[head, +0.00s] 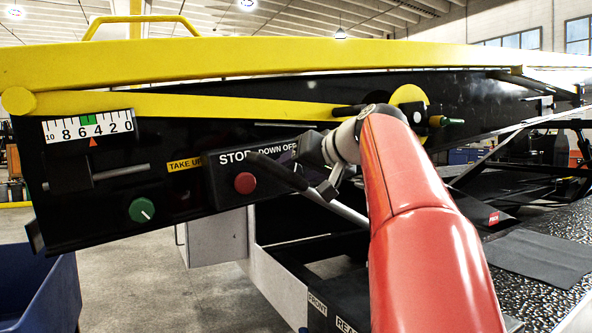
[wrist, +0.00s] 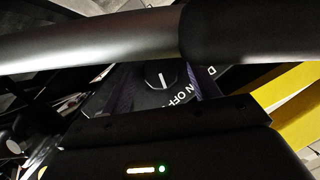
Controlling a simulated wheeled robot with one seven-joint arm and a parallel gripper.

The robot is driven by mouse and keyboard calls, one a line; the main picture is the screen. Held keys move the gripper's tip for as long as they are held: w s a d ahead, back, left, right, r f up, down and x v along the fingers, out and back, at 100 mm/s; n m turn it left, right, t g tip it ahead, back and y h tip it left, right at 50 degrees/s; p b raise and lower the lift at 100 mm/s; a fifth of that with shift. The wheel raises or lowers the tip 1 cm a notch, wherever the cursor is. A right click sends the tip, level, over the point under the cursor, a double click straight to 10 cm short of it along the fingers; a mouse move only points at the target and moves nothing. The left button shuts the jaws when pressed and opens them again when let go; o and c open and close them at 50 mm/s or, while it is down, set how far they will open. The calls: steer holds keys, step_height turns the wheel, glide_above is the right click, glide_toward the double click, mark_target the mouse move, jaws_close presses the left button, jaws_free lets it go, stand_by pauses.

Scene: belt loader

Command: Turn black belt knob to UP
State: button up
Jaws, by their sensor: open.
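The black belt knob (wrist: 152,76) shows in the wrist view as a round dark cap with a white pointer line. The line runs nearly upright in that picture; I cannot tell which mark it points at. White lettering ending in "N OFF" lies beside it, partly covered. My gripper (head: 293,172) is open in front of the box's right part. I cannot tell whether it touches the knob.
A red stop button (head: 244,183) sits left of my gripper, and a green knob (head: 142,210) is farther left. A scale with an orange marker (head: 93,141) is above. A yellow rail (head: 250,58) crosses overhead. A blue bin (head: 40,293) stands at lower left.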

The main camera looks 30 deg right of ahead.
steer(key=shift+w+a+f, duration=0.1)
steer(key=shift+w+f, duration=0.05)
steer(key=shift+w, duration=0.25)
steer(key=c, duration=1)
steer(key=shift+o, duration=0.2)
steer(key=shift+m+y+p, duration=0.3)
steer(key=shift+m+p, duration=0.05)
steer(key=shift+m, duration=0.15)
steer(key=shift+m+t+y, duration=0.3)
steer(key=shift+m+y, duration=0.5)
steer(key=shift+m, duration=0.4)
steer(key=o, duration=1)
steer(key=shift+c, duration=0.2)
